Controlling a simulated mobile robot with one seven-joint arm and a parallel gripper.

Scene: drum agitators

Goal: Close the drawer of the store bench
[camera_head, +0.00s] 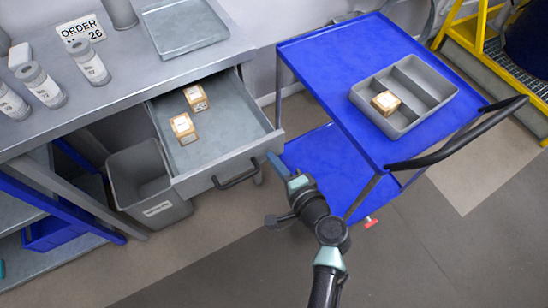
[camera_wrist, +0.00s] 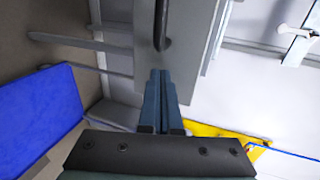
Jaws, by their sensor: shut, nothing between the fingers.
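The drawer (camera_head: 220,143) of the grey store bench (camera_head: 120,85) stands open. Two small tan boxes with white tops, a nearer one (camera_head: 183,128) and a farther one (camera_head: 196,97), lie inside it. Its front has a dark bar handle (camera_head: 237,178). My gripper (camera_head: 272,158) is shut and empty, just right of the drawer front's right end. In the wrist view the shut fingertips (camera_wrist: 159,74) point at the grey drawer front (camera_wrist: 190,50), close to the dark handle (camera_wrist: 162,25). I cannot tell whether they touch the front.
A blue trolley (camera_head: 330,55) stands close on the right, with a black push handle (camera_head: 460,135) and a grey divided tray (camera_head: 418,78) holding one small box (camera_head: 386,102). A grey bin (camera_head: 150,185) stands below the bench, left of the drawer. Open floor (camera_head: 200,265) lies in front.

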